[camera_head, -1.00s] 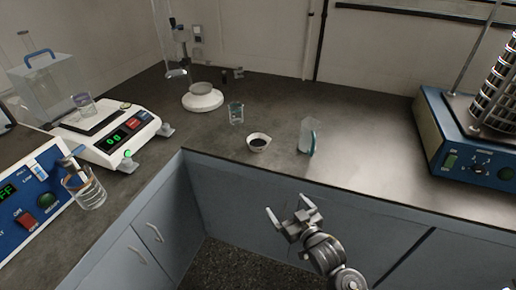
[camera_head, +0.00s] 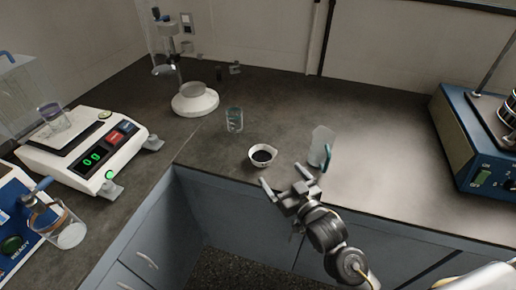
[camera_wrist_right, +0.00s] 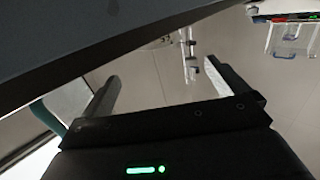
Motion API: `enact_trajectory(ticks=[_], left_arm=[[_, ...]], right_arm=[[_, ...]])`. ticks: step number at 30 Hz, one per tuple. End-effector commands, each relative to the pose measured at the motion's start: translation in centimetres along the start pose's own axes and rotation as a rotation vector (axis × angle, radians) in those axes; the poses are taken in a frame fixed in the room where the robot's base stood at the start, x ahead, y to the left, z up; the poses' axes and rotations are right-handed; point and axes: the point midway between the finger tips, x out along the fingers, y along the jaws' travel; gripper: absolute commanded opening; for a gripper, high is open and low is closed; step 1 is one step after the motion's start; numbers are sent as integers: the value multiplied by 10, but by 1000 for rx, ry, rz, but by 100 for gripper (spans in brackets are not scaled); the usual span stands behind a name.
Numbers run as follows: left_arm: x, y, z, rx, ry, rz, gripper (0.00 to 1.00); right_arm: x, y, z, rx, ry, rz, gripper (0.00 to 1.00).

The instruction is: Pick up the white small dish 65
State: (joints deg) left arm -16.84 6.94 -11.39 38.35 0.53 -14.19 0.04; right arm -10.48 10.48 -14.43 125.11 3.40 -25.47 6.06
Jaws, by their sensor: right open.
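The white small dish (camera_head: 262,159) stands on the grey bench near its front edge, with dark material inside. My right gripper (camera_head: 285,178) is just in front of and slightly right of the dish in the head view, open and empty. Its two spread fingers also show in the right wrist view (camera_wrist_right: 163,86), with nothing between them nearby. The dish cannot be made out in the right wrist view. My left gripper is not in view.
A clear jug with a teal handle (camera_head: 321,148) stands close right of the dish. A glass beaker (camera_head: 234,120) stands behind it. A white round-based device (camera_head: 195,102), a balance (camera_head: 85,150) and a blue shaker (camera_head: 470,150) stand farther off.

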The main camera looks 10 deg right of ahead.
Motion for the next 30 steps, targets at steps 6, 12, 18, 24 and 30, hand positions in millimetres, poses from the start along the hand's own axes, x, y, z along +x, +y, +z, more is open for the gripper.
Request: enact_trajectory(ticks=[6,12,18,24,30], left_arm=[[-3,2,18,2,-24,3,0],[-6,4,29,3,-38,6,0],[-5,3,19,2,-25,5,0],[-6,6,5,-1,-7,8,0],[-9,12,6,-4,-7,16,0]], right_arm=[[12,2,0,1,1,5,99],[43,3,0,0,1,6,99],[55,1,1,0,0,3,99],[67,-1,4,1,0,1,99],[97,-2,10,0,1,1,99]])
